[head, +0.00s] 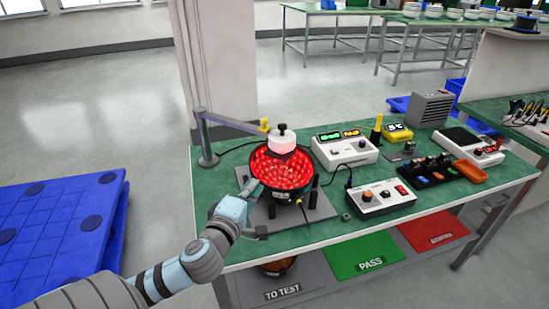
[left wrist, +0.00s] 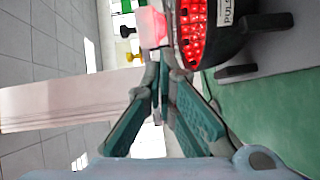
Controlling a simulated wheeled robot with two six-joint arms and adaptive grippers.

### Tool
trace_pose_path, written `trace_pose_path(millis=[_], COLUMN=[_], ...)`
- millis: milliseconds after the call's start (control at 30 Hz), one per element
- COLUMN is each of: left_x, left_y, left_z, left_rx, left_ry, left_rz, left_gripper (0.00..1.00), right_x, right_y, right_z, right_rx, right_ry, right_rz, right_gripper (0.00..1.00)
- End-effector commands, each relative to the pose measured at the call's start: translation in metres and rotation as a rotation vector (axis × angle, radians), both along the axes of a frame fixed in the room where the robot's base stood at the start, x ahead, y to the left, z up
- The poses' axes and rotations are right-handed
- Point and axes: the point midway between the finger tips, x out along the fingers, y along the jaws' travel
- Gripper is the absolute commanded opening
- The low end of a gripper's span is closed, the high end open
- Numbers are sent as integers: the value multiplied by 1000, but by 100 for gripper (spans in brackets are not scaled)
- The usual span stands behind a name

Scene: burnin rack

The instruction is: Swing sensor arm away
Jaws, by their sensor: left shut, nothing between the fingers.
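The sensor arm (head: 234,123) is a grey bar reaching right from an upright post (head: 205,140) at the bench's left end. Its yellow end (head: 264,124) is next to a white sensor head (head: 282,143) with a black knob, above a round black lamp (head: 281,188) full of glowing red lights. My left gripper (head: 247,190) is at the lamp's left side, below the bar. In the left wrist view its fingers (left wrist: 164,62) meet at the tips, empty, close to the lamp's rim (left wrist: 240,45) and the pink-lit head (left wrist: 152,27). I cannot tell whether they touch.
Behind and right of the lamp are a display box (head: 345,150), a knob box (head: 381,198) and a black rack of small parts (head: 430,171). Below are a grey TO TEST mat (head: 310,275), a green PASS mat (head: 362,253) and a red mat (head: 433,230). Blue pallets (head: 60,235) lie left.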

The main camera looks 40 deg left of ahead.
Motion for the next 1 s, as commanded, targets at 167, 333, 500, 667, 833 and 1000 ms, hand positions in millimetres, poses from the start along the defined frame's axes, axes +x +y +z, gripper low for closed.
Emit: trace_pose_path(millis=[167,333,500,667,833,1000], left_x=[7,7,13,35,71,105], left_y=[-1,-1,1,8,20,30], left_z=[14,13,12,12,10,9], left_rx=[-87,-88,-89,-91,-91,-93], left_ry=[-82,-79,-79,-82,-80,-80], left_rz=[-24,-22,-21,-19,-18,-19], left_gripper=[0,0,0,0,0,0], right_x=[0,0,0,0,0,0], right_y=[0,0,0,0,1,1], right_z=[0,0,-1,-3,-3,-3], right_rx=[0,0,0,1,1,2], right_ry=[0,0,0,0,0,0], right_rz=[0,0,0,0,-1,-1], right_gripper=[0,0,0,0,0,0])
